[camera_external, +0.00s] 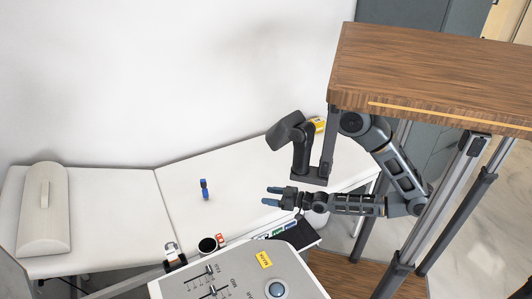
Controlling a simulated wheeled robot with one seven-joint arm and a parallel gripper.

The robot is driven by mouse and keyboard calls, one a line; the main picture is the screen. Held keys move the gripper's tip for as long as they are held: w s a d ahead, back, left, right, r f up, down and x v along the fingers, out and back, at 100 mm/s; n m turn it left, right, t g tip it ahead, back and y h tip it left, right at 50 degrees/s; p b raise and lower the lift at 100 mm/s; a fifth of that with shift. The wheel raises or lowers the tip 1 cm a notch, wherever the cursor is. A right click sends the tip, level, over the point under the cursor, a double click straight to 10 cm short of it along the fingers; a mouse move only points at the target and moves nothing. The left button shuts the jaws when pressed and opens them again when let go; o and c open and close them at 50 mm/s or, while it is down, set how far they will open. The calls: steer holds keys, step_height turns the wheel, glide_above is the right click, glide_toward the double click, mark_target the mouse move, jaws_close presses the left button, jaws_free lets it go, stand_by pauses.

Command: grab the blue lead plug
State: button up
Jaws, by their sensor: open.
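The blue lead plug (204,189) is a small blue piece with a dark band. It appears to stand upright on the white padded couch (120,195), near the middle. My gripper (267,196) is to the right of the plug, pointing left towards it, with a clear gap between them. Its bluish fingertips are apart and nothing shows between them. No wrist view is given, so fine detail of the plug is hidden.
A grey console (235,283) with sliders and a blue ball stands in front. A dark cup (208,246) and small labelled items are beside it. A white bolster (44,210) lies at the couch's left end. A wooden top (430,75) overhangs at right. The couch around the plug is clear.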

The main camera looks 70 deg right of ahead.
steer(key=w+f+b, duration=0.2)
steer(key=w+f, duration=0.2)
steer(key=w, duration=0.7)
steer(key=t+b, duration=0.1)
steer(key=t, duration=0.1)
glide_toward(203, 183)
steer(key=w+d, duration=0.1)
steer(key=w, duration=0.4)
steer(key=shift+w+d+f+p, duration=0.1)
steer(key=shift+w+d+f, duration=0.1)
steer(key=shift+w, duration=0.75)
steer(key=shift+w+d+f+p, duration=0.15)
steer(key=shift+w+f, duration=0.1)
steer(key=shift+w, duration=0.75)
steer(key=shift+w+d+f+p, duration=0.1)
steer(key=shift+w+f, duration=0.1)
steer(key=shift+w, duration=0.75)
steer(key=shift+a, duration=0.1)
jaws_close()
